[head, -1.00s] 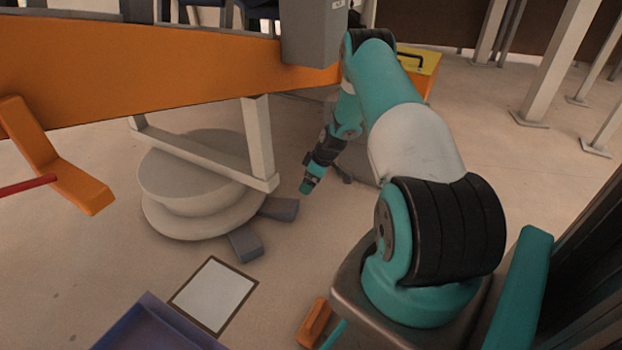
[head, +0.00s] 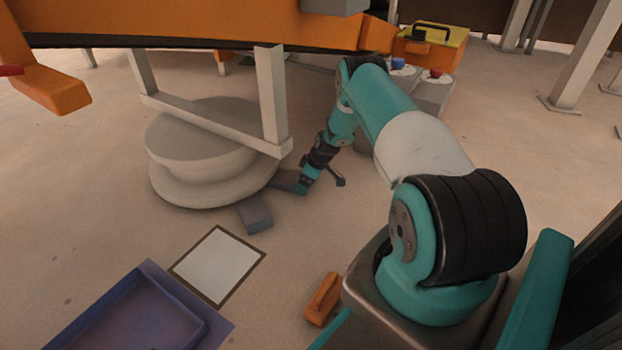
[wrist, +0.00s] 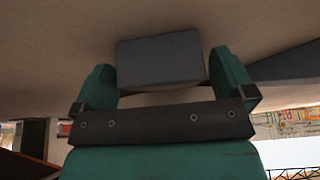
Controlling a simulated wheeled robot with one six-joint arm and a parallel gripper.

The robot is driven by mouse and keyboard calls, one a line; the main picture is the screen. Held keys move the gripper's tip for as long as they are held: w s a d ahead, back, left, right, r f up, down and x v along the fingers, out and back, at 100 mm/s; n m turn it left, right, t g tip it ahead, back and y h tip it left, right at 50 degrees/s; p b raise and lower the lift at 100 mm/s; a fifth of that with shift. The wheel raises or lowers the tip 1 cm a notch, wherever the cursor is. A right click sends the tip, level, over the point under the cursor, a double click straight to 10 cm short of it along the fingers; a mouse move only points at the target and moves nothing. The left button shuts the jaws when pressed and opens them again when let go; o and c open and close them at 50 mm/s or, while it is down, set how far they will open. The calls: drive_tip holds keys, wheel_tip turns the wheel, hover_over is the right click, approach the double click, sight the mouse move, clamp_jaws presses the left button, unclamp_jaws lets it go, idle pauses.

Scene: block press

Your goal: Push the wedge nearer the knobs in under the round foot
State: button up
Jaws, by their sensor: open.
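The grey wedge nearer the knobs (head: 287,180) lies on the floor at the right side of the pale round foot (head: 200,185). I cannot tell whether its inner end is under the foot's rim. The other grey wedge (head: 255,214) lies at the foot's front right. My gripper (head: 304,186) is low at the outer end of the nearer wedge. In the wrist view my gripper (wrist: 163,75) is open, with a wedge's dark end face (wrist: 160,60) between its fingers. The blue knob (head: 398,63) and red knob (head: 435,73) are at the back right.
A pale frame leg (head: 272,95) rises above the foot beneath an orange beam (head: 160,22). A white framed floor panel (head: 218,265), a purple tray (head: 130,315) and an orange block (head: 323,299) lie in front. A dark shape (wrist: 290,65) shows at right in the wrist view.

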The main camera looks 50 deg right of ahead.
drive_tip(key=shift+w+f, duration=0.1)
drive_tip(key=shift+f, duration=0.15)
drive_tip(key=shift+c, duration=0.5)
